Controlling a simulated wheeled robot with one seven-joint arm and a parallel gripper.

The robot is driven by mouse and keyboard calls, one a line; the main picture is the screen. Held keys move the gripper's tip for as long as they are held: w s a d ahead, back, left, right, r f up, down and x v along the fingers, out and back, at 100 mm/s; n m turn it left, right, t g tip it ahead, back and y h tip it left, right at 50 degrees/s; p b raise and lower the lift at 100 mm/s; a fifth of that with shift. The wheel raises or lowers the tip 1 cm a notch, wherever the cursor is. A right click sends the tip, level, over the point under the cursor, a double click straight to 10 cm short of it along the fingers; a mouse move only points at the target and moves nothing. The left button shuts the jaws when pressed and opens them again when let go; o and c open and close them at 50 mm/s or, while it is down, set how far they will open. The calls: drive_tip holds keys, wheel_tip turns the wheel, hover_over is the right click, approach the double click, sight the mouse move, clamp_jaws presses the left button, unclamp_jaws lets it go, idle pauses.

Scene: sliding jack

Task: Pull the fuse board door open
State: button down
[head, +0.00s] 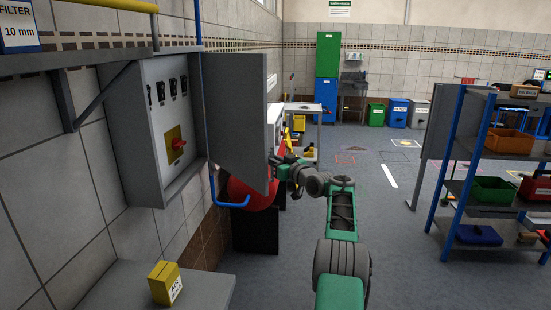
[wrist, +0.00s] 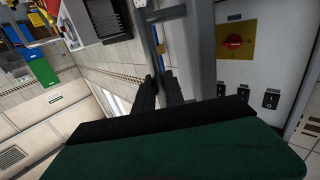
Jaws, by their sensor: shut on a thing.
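The grey fuse board (head: 150,130) is on the left wall, with its inside showing black switches and a red rotary knob on a yellow plate (head: 175,143). Its door (head: 235,120) stands wide open, swung out from the wall on its right side. In the wrist view the yellow plate (wrist: 236,40) and switches also show, to the right of the door. My gripper (wrist: 162,88) is shut on a slim dark bar, the door handle (wrist: 150,45). In the head view the fingertips are hidden by the door's outer edge; the wrist shows just right of it.
A yellow box (head: 165,283) sits on a grey ledge (head: 205,290) below the board. A red rounded object (head: 250,192) and a blue pipe (head: 212,185) are below the door. Shelving with bins (head: 490,165) stands at right. The middle floor is free.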

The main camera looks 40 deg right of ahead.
drive_tip(key=shift+r, duration=0.1)
drive_tip(key=c, duration=1.7)
unclamp_jaws()
drive_tip(key=shift+w, duration=0.1)
drive_tip(key=shift+d, duration=0.1)
drive_tip(key=s+b, duration=0.2)
drive_tip(key=s, duration=0.6)
drive_tip(key=shift+b, duration=0.35)
drive_tip(key=shift+c, duration=0.2)
